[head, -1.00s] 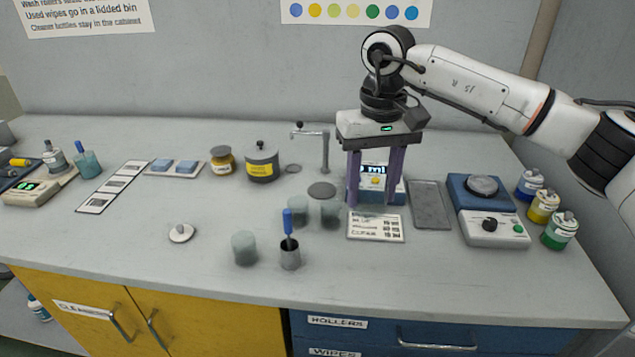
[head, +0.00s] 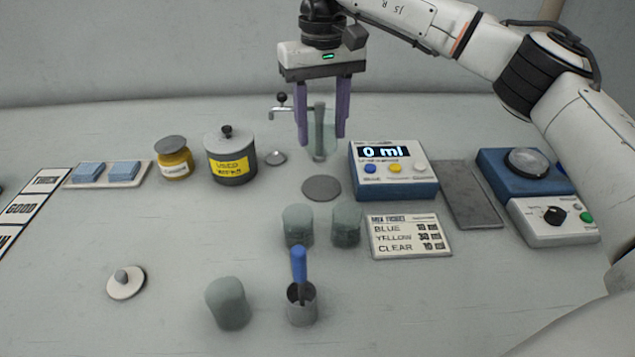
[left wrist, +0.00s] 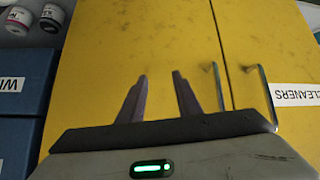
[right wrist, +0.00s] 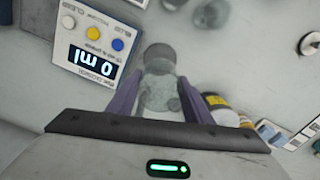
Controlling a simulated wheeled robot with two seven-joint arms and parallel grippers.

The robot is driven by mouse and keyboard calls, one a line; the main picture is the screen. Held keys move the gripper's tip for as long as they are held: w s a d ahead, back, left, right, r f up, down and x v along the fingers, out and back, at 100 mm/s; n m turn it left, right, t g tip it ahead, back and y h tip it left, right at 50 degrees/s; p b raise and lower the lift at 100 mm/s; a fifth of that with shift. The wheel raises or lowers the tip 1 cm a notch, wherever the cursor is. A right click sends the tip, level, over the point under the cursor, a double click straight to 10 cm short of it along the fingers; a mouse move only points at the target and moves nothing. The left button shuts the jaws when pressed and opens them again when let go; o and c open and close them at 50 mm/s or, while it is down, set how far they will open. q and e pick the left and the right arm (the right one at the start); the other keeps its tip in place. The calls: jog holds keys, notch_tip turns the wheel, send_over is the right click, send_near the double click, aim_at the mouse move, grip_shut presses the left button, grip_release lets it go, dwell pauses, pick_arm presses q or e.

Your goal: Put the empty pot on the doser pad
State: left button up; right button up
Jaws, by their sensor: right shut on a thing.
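My right gripper (head: 322,140) is shut on a clear, greenish pot (head: 329,143), held upright between its purple fingers. The pot looks empty and is in front of or beside the doser's spout (head: 318,125); the exact gap is hard to judge. The round grey doser pad (head: 321,188) lies bare on the bench, below the pot in the head view. In the right wrist view the pot (right wrist: 160,92) partly overlaps the pad (right wrist: 158,52). The doser box (head: 393,170) reads 0 ml. My left gripper (left wrist: 160,85) is open and empty, facing yellow cabinet doors.
Two similar pots (head: 298,226) (head: 346,226) stand in front of the pad, another (head: 228,303) nearer. A metal cup (head: 301,305) holds a blue-handled tool. A lidded grey tin (head: 231,160) and amber jar (head: 173,158) stand left. A card (head: 411,236) lies front right.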

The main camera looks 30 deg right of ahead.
notch_tip(320, 180, down, 9)
jog(key=shift+f+b, duration=0.1)
jog(key=shift+b, duration=0.2)
jog(key=o, duration=1.1)
notch_tip(320, 180, up, 12)
jog(key=shift+r+p, duration=0.1)
jog(key=shift+p, duration=0.5)
